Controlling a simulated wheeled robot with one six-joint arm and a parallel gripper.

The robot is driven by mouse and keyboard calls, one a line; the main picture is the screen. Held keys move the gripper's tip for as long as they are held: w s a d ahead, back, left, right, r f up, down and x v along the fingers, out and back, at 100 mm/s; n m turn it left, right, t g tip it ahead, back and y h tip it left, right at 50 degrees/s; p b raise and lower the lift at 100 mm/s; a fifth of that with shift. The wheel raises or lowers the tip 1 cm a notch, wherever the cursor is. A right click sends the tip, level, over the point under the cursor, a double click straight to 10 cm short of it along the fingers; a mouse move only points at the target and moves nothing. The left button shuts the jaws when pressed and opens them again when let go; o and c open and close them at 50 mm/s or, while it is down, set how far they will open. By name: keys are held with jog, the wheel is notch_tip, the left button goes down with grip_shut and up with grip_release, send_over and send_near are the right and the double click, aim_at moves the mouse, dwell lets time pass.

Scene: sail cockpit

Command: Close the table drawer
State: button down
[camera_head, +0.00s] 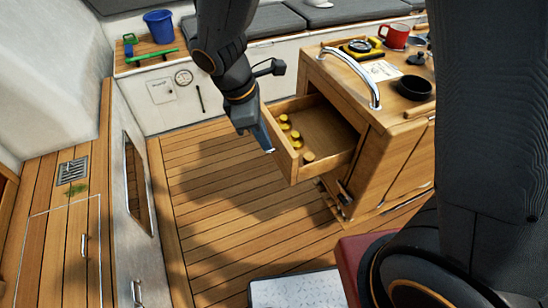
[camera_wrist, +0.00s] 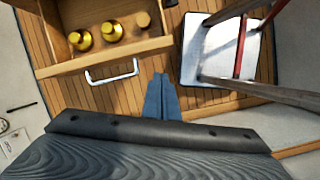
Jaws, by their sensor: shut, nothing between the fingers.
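The table drawer (camera_head: 318,135) is pulled open from the left end of the wooden table (camera_head: 392,160). Inside it lie several yellow-topped round items. In the wrist view, the drawer front (camera_wrist: 150,50) carries a light metal handle (camera_wrist: 112,76). My gripper (camera_head: 268,145) is shut and empty, just outside the drawer front in the head view. In the wrist view my gripper (camera_wrist: 161,80) points down beside the right end of the handle. The fingers appear apart from the handle, though I cannot tell the exact gap.
A curved metal rail (camera_head: 362,75) rises over the table edge. A red mug (camera_head: 396,36), a black bowl (camera_head: 414,87) and other small items stand on the tabletop. A blue bucket (camera_head: 158,26) sits on the far bench. The plank floor (camera_head: 210,215) left of the drawer is clear.

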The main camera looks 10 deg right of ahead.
jog(key=a+f+n, duration=0.1)
jog(key=a+n, duration=0.2)
jog(key=a, duration=0.1)
jog(key=w+d+f+n+h+p, duration=0.1)
jog(key=w+d+f+p, duration=0.1)
jog(key=d+f, duration=0.5)
jog(key=shift+w+f+t, duration=0.35)
jog(key=shift+f+t, duration=0.05)
jog(key=shift+f, duration=1)
